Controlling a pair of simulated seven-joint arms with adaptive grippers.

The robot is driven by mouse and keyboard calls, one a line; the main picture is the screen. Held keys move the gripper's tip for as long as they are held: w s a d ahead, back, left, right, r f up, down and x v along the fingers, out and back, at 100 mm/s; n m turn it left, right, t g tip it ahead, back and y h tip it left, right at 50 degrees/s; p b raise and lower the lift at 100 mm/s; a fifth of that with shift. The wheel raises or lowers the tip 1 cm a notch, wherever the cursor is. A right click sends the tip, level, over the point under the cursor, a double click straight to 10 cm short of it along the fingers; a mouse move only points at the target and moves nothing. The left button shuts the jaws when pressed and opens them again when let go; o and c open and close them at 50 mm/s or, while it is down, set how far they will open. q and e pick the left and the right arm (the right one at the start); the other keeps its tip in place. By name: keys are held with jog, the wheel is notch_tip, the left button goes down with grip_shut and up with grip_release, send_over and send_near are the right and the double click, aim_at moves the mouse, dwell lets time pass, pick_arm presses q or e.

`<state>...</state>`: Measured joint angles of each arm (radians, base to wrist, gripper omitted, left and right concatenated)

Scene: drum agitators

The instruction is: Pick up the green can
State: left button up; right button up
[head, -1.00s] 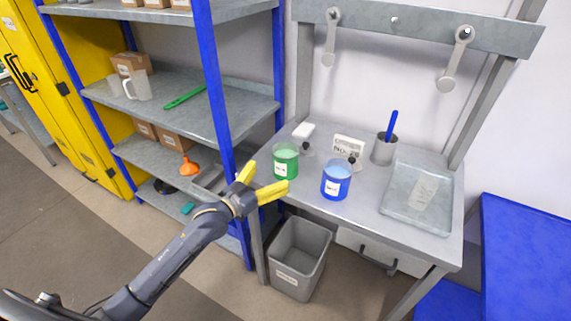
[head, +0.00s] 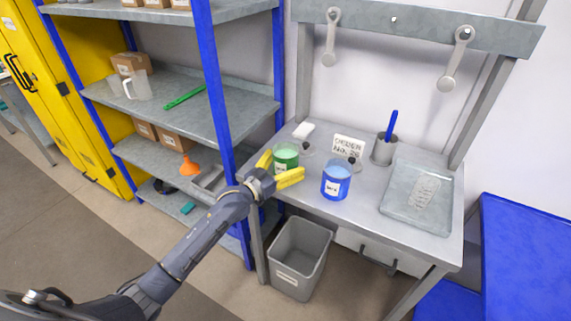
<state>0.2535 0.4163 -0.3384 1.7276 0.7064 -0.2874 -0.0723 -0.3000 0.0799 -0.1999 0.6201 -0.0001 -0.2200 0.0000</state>
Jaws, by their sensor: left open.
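The green can (head: 287,157) stands upright on the left part of the grey metal table, near its front left edge. My left gripper (head: 279,168) is open, with yellow fingers. One finger shows at the can's left side and the other in front of its lower right, so the can appears between them. The lower part of the can is partly hidden by the gripper. I cannot tell whether the fingers touch it. My right gripper is not in the head view.
A blue can (head: 336,183) stands close to the right of the green one. A metal tray (head: 415,225) lies right. A grey bin (head: 298,262) stands below; a blue shelf post (head: 218,100) is left.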

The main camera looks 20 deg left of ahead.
pick_arm(q)
jog(key=shift+c, duration=0.6)
jog(key=c, duration=1.5)
jog(key=shift+r, duration=0.35)
jog(key=shift+r, duration=9.55)
